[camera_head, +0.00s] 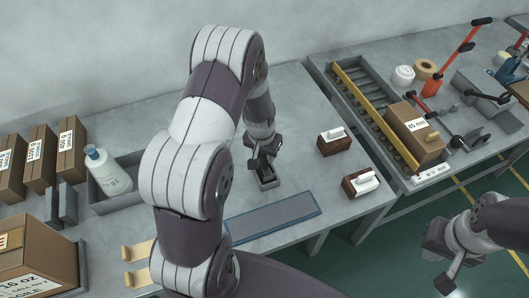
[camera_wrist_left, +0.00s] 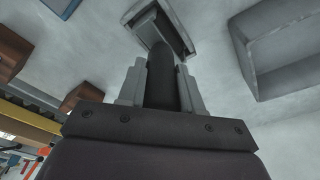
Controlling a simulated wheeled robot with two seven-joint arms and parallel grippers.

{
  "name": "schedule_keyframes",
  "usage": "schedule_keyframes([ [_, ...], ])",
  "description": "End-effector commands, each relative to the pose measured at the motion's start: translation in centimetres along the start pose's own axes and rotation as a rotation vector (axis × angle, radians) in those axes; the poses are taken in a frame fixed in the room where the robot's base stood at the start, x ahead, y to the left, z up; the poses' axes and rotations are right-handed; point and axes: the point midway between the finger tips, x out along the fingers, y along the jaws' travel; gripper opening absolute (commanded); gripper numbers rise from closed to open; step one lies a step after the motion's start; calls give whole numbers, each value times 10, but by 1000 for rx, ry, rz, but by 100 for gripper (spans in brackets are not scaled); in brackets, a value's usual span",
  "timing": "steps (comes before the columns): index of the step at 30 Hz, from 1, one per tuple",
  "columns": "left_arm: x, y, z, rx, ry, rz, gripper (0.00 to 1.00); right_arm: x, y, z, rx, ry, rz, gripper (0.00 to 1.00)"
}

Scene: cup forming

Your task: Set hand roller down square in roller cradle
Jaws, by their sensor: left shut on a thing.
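My left gripper (camera_head: 263,152) is above the table in the head view, with its fingers pointing down. It is shut on a dark, rounded handle (camera_wrist_left: 163,82), seemingly the hand roller's. A small grey-rimmed, dark-centred holder (camera_head: 268,184), seemingly the roller cradle, lies directly below the gripper. Its rim also shows in the left wrist view (camera_wrist_left: 136,13), where the handle's far end overlaps the dark centre. I cannot tell whether the roller touches the holder or how square it sits. My right gripper (camera_head: 443,262) is at the lower right, away from the table; its jaws are unclear.
A blue mat (camera_head: 270,216) lies in front of the holder. Two brown blocks with white tops (camera_head: 334,140) (camera_head: 360,182) stand to the right. A grey tray (camera_head: 122,199) with a white bottle (camera_head: 108,172) is to the left. Tan brackets (camera_head: 139,250) stand near the front.

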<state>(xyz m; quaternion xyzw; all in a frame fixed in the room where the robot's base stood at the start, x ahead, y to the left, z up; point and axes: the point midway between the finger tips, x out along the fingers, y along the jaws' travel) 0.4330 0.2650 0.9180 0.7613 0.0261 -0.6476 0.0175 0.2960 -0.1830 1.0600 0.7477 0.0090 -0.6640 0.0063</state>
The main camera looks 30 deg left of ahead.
Motion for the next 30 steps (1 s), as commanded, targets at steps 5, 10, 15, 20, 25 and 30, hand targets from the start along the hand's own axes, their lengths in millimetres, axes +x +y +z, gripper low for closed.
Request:
schedule_keyframes([
  [5, 2, 0, 0, 0, 1, 0, 0, 2, 0, 0, 0, 0, 0, 0],
  [10, 2, 0, 0, 0, 1, 0, 64, 1, 0, 0, 0, 0, 0, 0],
  [15, 2, 0, 0, 0, 0, 0, 64, 1, 0, 0, 0, 0, 0, 0],
  [20, -5, 0, 0, 0, 2, 0, 64, 2, 0, 0, 0, 0, 0, 0],
  [25, -40, 0, -1, 0, 5, -1, 64, 6, 0, 1, 0, 0, 0, 0],
  [30, -84, 0, -1, 0, 6, -1, 64, 10, 0, 1, 0, 0, 0, 0],
])
